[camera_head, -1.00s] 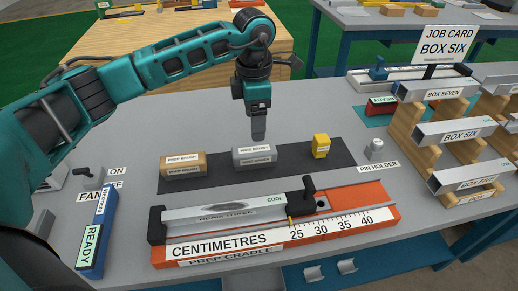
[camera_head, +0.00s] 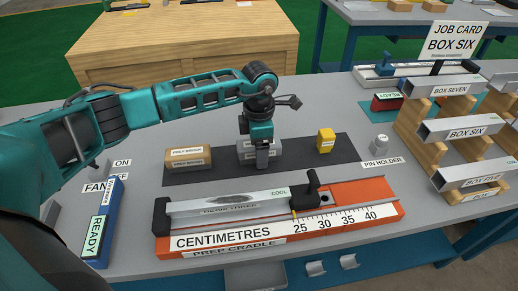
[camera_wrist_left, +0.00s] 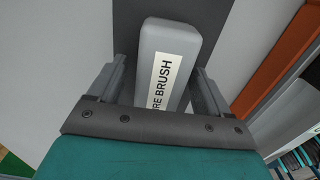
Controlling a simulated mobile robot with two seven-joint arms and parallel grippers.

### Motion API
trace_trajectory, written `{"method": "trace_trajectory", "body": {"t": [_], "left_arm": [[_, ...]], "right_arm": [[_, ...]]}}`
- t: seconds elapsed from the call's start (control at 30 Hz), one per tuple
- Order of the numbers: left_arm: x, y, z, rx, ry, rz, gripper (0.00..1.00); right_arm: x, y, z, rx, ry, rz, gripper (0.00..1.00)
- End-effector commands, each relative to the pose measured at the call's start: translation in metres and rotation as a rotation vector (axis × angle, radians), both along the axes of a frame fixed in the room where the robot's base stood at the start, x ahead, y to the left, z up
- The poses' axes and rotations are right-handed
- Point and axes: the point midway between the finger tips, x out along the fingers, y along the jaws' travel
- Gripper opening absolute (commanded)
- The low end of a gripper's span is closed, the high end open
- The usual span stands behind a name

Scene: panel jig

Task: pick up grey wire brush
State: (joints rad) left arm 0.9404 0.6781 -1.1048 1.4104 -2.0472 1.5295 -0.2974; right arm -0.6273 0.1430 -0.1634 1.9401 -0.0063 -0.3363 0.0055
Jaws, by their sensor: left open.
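The grey wire brush (camera_head: 272,152) lies on the dark mat (camera_head: 215,173), between a tan prep brush and a yellow block. My left gripper (camera_head: 262,163) is down at the brush, covering part of it in the head view. In the left wrist view the grey wire brush (camera_wrist_left: 175,55) lies between the two open fingers of the left gripper (camera_wrist_left: 158,85), with a white label reading part of "WIRE BRUSH". A gap shows beside the brush on each side. My right gripper is not in view.
The tan prep brush (camera_head: 188,158) lies left of the gripper and a yellow block (camera_head: 326,140) right. The orange prep cradle (camera_head: 350,212) with a metal bar is in front. A pin holder (camera_head: 379,144) and box racks (camera_head: 440,135) stand right.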

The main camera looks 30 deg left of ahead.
Motion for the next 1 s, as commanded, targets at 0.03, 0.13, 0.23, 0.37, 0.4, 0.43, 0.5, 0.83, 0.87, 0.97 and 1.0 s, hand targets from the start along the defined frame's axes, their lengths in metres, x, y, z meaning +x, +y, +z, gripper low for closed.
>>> {"method": "trace_trajectory", "body": {"t": [0.03,0.13,0.23,0.37,0.4,0.43,0.5,0.83,0.87,0.97,1.0], "left_arm": [[0.0000,0.0000,0.0001,0.000,0.000,0.000,0.79],[0.0001,0.0001,0.0003,0.000,0.000,0.000,0.74],[0.0001,0.0001,0.0005,0.000,0.000,0.000,0.64],[0.0001,0.0002,0.0006,0.000,0.000,0.000,0.52],[0.0001,0.0002,0.0006,0.000,0.000,0.000,0.48],[0.0001,0.0002,0.0007,0.000,0.000,0.000,0.45],[0.0002,0.0003,0.0007,0.000,0.000,0.001,0.39],[0.0003,0.0002,0.0011,0.000,-0.001,0.001,0.20],[0.0003,0.0002,0.0011,0.000,-0.001,0.001,0.20],[0.0005,0.0003,0.0023,0.000,-0.001,0.001,0.20],[0.0007,0.0003,0.0038,0.000,-0.001,0.001,0.20]], "right_arm": [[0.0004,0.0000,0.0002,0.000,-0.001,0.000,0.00],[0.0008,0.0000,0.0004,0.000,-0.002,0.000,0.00],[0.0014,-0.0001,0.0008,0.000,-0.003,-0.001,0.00],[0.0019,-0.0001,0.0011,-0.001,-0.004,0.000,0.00],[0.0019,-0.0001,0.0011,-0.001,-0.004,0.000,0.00],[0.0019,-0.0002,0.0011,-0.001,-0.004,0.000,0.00],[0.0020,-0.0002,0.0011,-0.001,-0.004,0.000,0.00],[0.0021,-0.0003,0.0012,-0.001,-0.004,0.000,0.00],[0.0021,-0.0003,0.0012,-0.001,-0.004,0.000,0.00],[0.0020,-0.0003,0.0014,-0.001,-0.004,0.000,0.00],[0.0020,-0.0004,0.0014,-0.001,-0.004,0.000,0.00]]}}
